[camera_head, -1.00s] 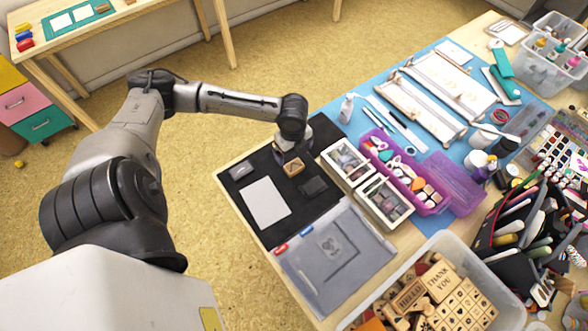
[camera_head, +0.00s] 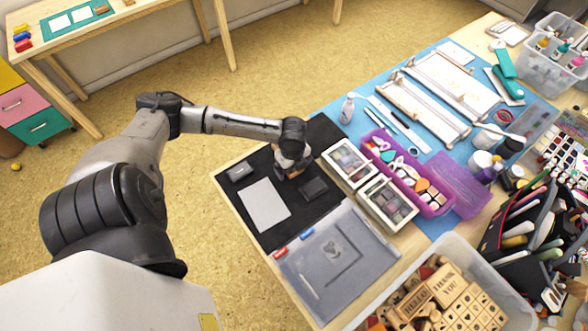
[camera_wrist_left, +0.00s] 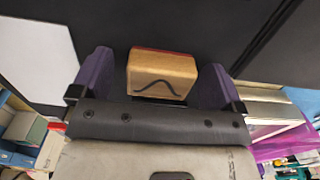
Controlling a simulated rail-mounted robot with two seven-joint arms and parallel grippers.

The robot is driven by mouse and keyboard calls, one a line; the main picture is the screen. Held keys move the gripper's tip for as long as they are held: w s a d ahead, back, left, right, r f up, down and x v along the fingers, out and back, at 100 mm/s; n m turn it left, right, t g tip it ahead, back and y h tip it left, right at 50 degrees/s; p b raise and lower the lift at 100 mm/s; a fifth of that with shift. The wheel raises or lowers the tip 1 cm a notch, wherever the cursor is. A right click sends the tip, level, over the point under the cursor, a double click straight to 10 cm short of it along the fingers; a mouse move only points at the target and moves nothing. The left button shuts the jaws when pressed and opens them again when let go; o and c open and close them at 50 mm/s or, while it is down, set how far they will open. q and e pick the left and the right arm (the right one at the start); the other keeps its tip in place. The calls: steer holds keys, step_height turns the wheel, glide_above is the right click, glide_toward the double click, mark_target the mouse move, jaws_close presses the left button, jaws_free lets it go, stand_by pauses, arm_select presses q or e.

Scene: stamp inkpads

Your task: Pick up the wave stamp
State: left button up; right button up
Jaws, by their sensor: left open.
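The wave stamp (camera_wrist_left: 162,75) is a wooden block with a dark wavy line on the face towards the camera and a reddish edge at its far side. It stands on the black mat (camera_head: 262,220). My left gripper (camera_head: 292,168) is at the stamp and hides most of it in the head view. In the left wrist view its two purple fingers (camera_wrist_left: 155,78) are open, one on each side of the stamp. A gap shows on the left; the right finger is closer to the block. My right gripper is not in view.
On the mat lie a white sheet (camera_head: 264,205), a grey block (camera_head: 240,171) and a dark pad (camera_head: 313,187). Two white-framed inkpad boxes (camera_head: 350,162) and a purple tray (camera_head: 432,207) stand to the right. A clear bin of wooden stamps (camera_head: 445,292) is at the front.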

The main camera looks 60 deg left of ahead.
arm_select(q)
steer(key=shift+c, duration=0.3)
steer(key=c, duration=0.9)
steer(key=shift+r, duration=0.1)
steer(key=shift+c, duration=0.2)
steer(key=shift+r, duration=0.4)
step_height(320, 180, up, 4)
steer(key=shift+a+f+p, duration=0.1)
steer(key=shift+f+p, duration=0.1)
steer(key=shift+p, duration=0.7)
steer(key=w+d+r+p, duration=0.1)
steer(key=w+d+r, duration=0.5)
steer(key=w+d, duration=0.2)
steer(key=shift+w+r+p, duration=0.25)
steer(key=shift+w+p, duration=0.05)
steer(key=shift+p, duration=0.1)
